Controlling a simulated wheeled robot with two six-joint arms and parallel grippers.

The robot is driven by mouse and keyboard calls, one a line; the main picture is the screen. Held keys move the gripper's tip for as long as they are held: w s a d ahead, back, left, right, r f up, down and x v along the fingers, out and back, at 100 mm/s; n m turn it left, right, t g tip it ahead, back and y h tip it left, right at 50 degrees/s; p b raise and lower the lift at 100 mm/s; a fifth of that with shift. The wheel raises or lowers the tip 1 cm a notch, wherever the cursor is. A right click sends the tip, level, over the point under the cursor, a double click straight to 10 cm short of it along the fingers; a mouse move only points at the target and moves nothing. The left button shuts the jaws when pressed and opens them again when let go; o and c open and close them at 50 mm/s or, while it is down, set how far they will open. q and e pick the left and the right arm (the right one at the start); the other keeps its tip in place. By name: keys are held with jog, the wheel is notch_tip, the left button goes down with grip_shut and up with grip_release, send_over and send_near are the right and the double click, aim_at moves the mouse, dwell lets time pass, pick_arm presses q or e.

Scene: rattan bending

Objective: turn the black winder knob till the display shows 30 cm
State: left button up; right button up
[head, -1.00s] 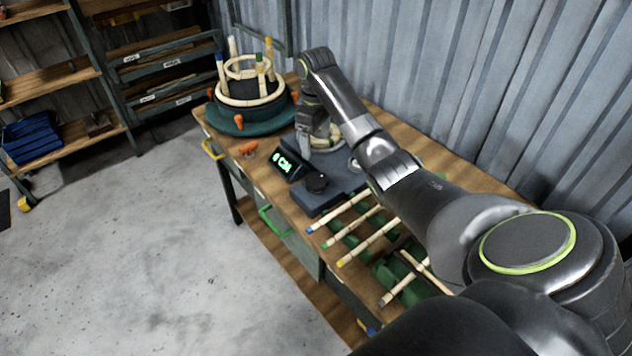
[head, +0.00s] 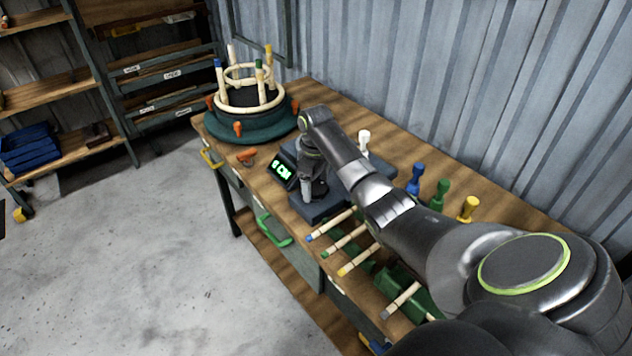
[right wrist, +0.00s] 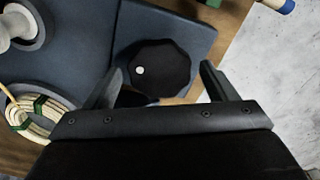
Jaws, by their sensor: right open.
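The black winder knob (right wrist: 152,72) is faceted with a white dot, on a dark blue-grey winder base (right wrist: 80,50). In the head view the right gripper partly hides it. My right gripper (right wrist: 160,70) is open and points down over the knob, which shows between its fingers in the right wrist view. The left finger is close to the knob's edge; a gap shows on the right. In the head view this gripper (head: 308,188) stands beside the display (head: 284,170). The display has green lit characters that seem to end in CM; the number is not clear. My left gripper is not in view.
A rattan coil with green ties (right wrist: 38,115) lies by the winder. A round green stand (head: 235,128) with a rattan frame is at the back left. Rattan sticks (head: 362,258) lie at the front. Blue, green (head: 440,192) and yellow pegs stand at the right.

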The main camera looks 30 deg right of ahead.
jog(key=c, duration=1)
jog(key=shift+r+m+p, duration=0.15)
jog(key=shift+m+p, duration=0.25)
jog(key=shift+p, duration=0.45)
jog(key=m+p, duration=0.5)
jog(key=shift+r+p, duration=0.1)
jog(key=shift+p, duration=0.25)
jog(key=m+p, duration=0.2)
jog(key=shift+m, duration=0.3)
jog(key=m+p, duration=0.1)
jog(key=m, duration=0.1)
jog(key=shift+m+p, duration=0.35)
jog(key=shift+m, duration=0.05)
jog(key=m+p, duration=0.1)
jog(key=m, duration=0.2)
jog(key=shift+m+p, duration=0.3)
jog(key=m+p, duration=0.1)
jog(key=m, duration=0.2)
jog(key=shift+f+m+p, duration=0.2)
jog(key=shift+m+p, duration=0.15)
jog(key=shift+m, duration=1.55)
